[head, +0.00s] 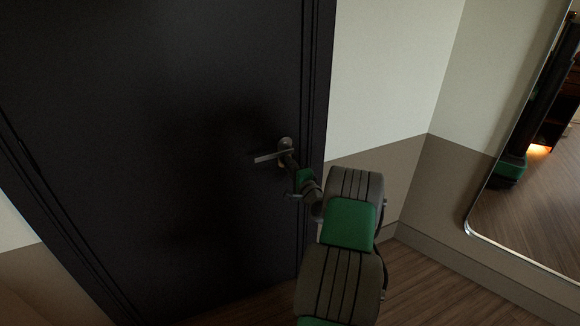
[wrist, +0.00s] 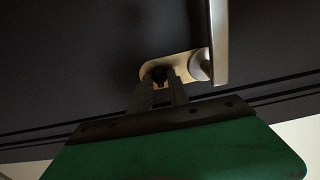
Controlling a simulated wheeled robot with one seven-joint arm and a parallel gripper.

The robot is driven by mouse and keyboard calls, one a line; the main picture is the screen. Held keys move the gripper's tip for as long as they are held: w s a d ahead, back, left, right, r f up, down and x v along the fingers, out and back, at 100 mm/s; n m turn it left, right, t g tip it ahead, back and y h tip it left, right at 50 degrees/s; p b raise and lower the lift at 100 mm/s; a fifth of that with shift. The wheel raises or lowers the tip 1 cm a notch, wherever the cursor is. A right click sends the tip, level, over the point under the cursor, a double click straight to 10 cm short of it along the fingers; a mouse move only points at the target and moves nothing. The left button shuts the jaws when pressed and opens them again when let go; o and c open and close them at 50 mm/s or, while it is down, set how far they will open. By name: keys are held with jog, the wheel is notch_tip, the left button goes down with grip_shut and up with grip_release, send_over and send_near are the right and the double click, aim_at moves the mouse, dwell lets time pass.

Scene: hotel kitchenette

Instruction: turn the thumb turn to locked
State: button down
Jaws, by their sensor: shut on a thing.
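The dark door (head: 160,150) fills the left of the head view and looks shut. Its metal lever handle (head: 268,157) points left from an upright plate near the door's right edge. In the wrist view the lever (wrist: 219,45) stands beside the rounded plate (wrist: 148,70). The small dark thumb turn (wrist: 160,74) sits at the plate's end, below the lever in the head view. My gripper (wrist: 163,84) is shut on the thumb turn; the fingertips partly cover it, so its exact angle cannot be told.
The door frame (head: 318,100) and a two-tone wall (head: 380,90) stand just right of the handle. A tall mirror (head: 530,215) is at the far right. Bare wood floor (head: 425,285) lies in front.

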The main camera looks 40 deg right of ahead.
jog(key=c, duration=1.3)
grip_release()
jog(key=shift+o, duration=0.2)
jog(key=shift+s, duration=0.1)
jog(key=v, duration=0.7)
jog(key=shift+s+b, duration=0.3)
jog(key=shift+b, duration=0.1)
jog(key=shift+a, duration=0.1)
